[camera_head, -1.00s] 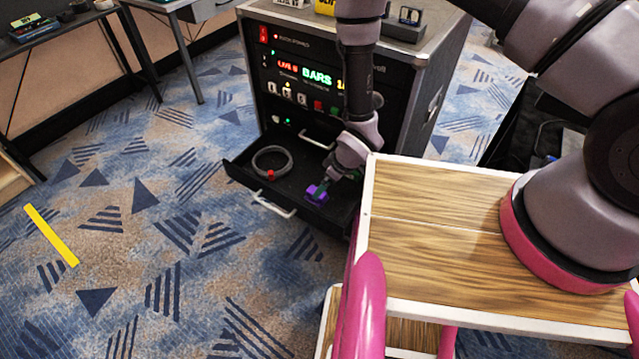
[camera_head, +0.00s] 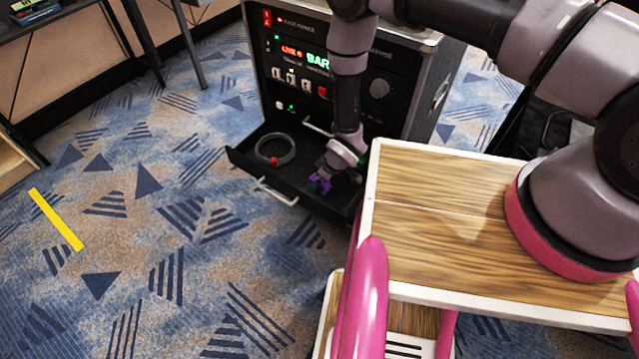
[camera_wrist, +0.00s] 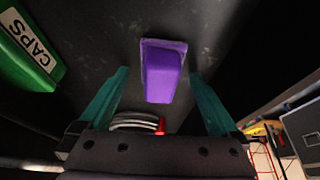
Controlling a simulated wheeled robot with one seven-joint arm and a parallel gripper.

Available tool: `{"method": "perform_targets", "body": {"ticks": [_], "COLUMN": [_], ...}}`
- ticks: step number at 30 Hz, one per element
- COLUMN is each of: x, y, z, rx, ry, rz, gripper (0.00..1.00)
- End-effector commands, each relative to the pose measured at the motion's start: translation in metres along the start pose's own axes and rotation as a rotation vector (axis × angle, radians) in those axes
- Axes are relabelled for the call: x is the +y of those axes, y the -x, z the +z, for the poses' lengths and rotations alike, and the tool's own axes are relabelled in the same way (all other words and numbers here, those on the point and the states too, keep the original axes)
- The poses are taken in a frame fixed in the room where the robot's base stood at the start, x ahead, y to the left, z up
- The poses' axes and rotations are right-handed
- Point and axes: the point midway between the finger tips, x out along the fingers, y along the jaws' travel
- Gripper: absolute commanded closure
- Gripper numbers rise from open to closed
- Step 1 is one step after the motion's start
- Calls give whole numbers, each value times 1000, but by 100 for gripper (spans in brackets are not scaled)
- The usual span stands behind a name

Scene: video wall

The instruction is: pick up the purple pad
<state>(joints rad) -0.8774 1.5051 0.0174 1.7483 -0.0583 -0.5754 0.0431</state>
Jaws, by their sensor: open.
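The purple pad (camera_wrist: 163,72) is a small purple block on a flat base. In the wrist view it lies on the dark drawer floor, just ahead of my open gripper (camera_wrist: 162,85), centred between its two teal fingers. I see clear gaps between the pad and both fingers. In the head view my gripper (camera_head: 325,178) is down in the open black drawer (camera_head: 300,192) at its right part. The purple pad (camera_head: 320,186) shows there at the fingertips, partly hidden by them.
A coiled grey cable (camera_head: 275,150) with a red end lies left in the drawer. A green block marked CAPS (camera_wrist: 28,50) is left of the pad. The drawer handle (camera_head: 276,193) juts out in front. A wooden-topped surface (camera_head: 450,220) is at right. Carpet lies open at left.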

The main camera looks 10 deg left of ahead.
Motion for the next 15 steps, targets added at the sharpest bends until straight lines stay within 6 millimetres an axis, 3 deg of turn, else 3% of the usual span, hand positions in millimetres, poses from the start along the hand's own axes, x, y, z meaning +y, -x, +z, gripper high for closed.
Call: {"method": "perform_targets", "body": {"ticks": [5, 6, 12, 13, 15], "x": [0, 0, 0, 0, 0], "y": [0, 0, 0, 0, 0], "z": [0, 0, 0, 0, 0], "rx": [0, 0, 0, 0, 0], "ry": [0, 0, 0, 0, 0], "rz": [0, 0, 0, 0, 0], "gripper": [3, 6, 83, 92, 92]}}
